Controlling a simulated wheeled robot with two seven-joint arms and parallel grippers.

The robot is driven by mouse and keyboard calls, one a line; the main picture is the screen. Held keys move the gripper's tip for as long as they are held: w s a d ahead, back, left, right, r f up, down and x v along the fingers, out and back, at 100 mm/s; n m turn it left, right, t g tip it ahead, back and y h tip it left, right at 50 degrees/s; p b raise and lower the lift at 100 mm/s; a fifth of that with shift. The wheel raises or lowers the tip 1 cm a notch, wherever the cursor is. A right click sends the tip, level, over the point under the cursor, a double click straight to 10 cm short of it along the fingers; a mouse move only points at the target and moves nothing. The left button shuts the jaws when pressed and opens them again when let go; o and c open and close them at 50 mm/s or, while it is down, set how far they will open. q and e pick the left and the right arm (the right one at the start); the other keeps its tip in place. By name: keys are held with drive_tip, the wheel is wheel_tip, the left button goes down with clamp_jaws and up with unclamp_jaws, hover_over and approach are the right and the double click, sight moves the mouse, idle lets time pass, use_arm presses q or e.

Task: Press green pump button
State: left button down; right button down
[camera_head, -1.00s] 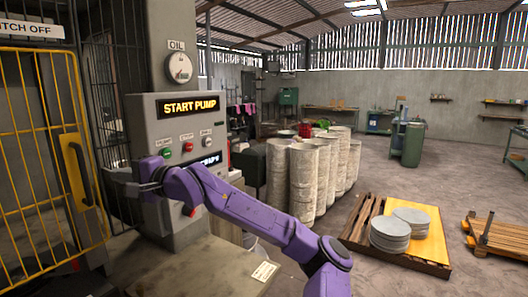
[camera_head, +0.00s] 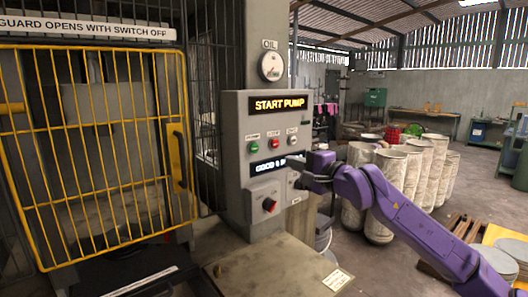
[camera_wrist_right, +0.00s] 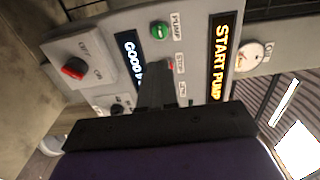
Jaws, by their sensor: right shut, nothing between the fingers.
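The green pump button (camera_head: 253,149) is on the upper left of the grey control panel (camera_head: 236,172), under the lit "START PUMP" display (camera_head: 280,104). In the right wrist view the green button (camera_wrist_right: 160,30) lies ahead of the fingers, labelled "PUMP". My right gripper (camera_head: 291,160) is shut and empty, in front of the panel's right side, to the right of and slightly below the green button. In the wrist view its closed fingers (camera_wrist_right: 156,72) point toward the panel near the red stop button (camera_wrist_right: 170,66), which they partly cover. Contact cannot be told. My left gripper is not in view.
A red rotary switch (camera_head: 269,204) sits lower on the panel. A yellow guard gate (camera_head: 100,150) stands left of it. A bench top (camera_head: 270,270) lies below. Pale drums (camera_head: 400,185) stand behind my right arm.

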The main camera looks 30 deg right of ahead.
drive_tip(key=p, duration=0.2)
approach(255, 149)
drive_tip(key=w+b, duration=0.3)
drive_tip(key=w, duration=0.2)
drive_tip(key=shift+w+a, duration=0.15)
drive_tip(key=shift+w, duration=0.8)
